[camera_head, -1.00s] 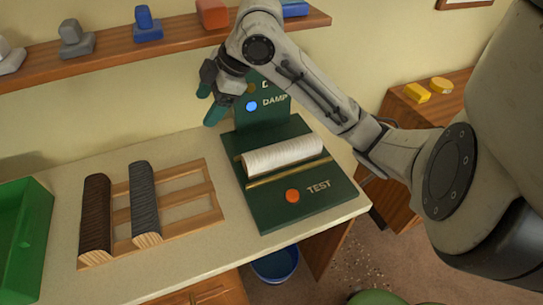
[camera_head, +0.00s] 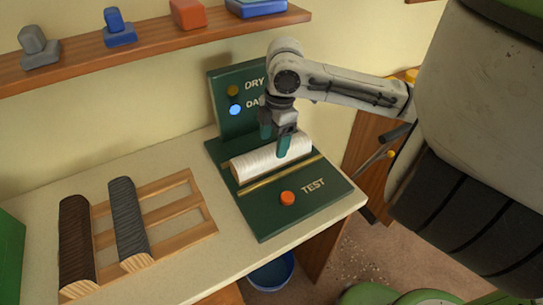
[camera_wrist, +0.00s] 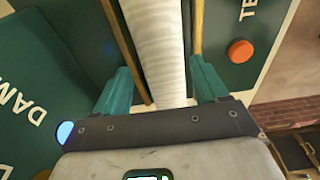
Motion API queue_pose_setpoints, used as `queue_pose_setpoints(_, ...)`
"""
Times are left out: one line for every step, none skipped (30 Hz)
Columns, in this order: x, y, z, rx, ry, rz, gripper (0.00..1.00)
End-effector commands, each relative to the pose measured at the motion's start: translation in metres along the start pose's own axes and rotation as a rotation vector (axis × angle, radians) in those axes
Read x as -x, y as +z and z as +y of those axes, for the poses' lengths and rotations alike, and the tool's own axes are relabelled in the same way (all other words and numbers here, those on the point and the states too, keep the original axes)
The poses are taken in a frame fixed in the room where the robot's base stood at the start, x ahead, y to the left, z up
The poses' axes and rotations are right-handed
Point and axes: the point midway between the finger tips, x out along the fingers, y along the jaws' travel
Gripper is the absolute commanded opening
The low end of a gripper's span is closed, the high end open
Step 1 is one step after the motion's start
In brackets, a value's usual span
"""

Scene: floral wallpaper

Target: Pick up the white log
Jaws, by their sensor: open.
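The white log (camera_head: 262,158) lies on the green test device (camera_head: 262,212), between its two brass rails. My gripper (camera_head: 275,140) is open above the log, pointing down. In the wrist view, the white log (camera_wrist: 157,45) runs between the two teal fingers of my gripper (camera_wrist: 163,85), one on each side of it. I cannot tell whether either finger touches the log. The far side of the log is partly hidden by the fingers in the head view.
A wooden rack (camera_head: 190,238) holds a brown log (camera_head: 75,240) and a dark grey log (camera_head: 128,218) at left. An orange button (camera_head: 287,198) sits on the device's front. The upright panel has a lit blue lamp (camera_head: 235,110). A blue bucket (camera_head: 272,270) stands below the counter.

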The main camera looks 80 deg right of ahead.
Motion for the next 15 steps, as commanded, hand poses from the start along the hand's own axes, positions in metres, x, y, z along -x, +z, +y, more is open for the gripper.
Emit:
queue_pose_setpoints(-0.003, 0.0, 0.0, 0.0, -0.001, 0.0, 0.72)
queue_pose_setpoints(-0.005, 0.0, -0.001, 0.0, -0.002, 0.0, 0.72)
queue_pose_setpoints(-0.009, -0.001, -0.001, 0.0, -0.003, 0.0, 0.72)
queue_pose_setpoints(-0.013, -0.001, -0.002, -0.001, -0.002, 0.0, 0.72)
queue_pose_setpoints(-0.018, -0.001, -0.002, -0.001, -0.003, 0.0, 0.72)
queue_pose_setpoints(-0.024, -0.001, -0.003, -0.002, -0.003, 0.0, 0.72)
queue_pose_setpoints(-0.028, -0.001, -0.003, -0.002, -0.003, 0.0, 0.72)
queue_pose_setpoints(-0.033, -0.002, -0.004, -0.002, -0.003, 0.001, 0.72)
queue_pose_setpoints(-0.039, -0.002, -0.003, -0.002, -0.002, 0.001, 0.72)
queue_pose_setpoints(-0.042, -0.002, -0.003, -0.002, -0.002, 0.001, 0.72)
queue_pose_setpoints(-0.045, -0.002, -0.003, -0.002, -0.002, 0.0, 0.72)
queue_pose_setpoints(-0.048, -0.001, -0.003, -0.001, -0.001, -0.001, 0.72)
queue_pose_setpoints(-0.05, -0.001, -0.003, -0.001, -0.001, -0.001, 0.72)
queue_pose_setpoints(-0.052, -0.001, -0.003, -0.001, 0.0, -0.001, 0.72)
queue_pose_setpoints(-0.053, -0.001, -0.003, 0.0, 0.0, -0.001, 0.72)
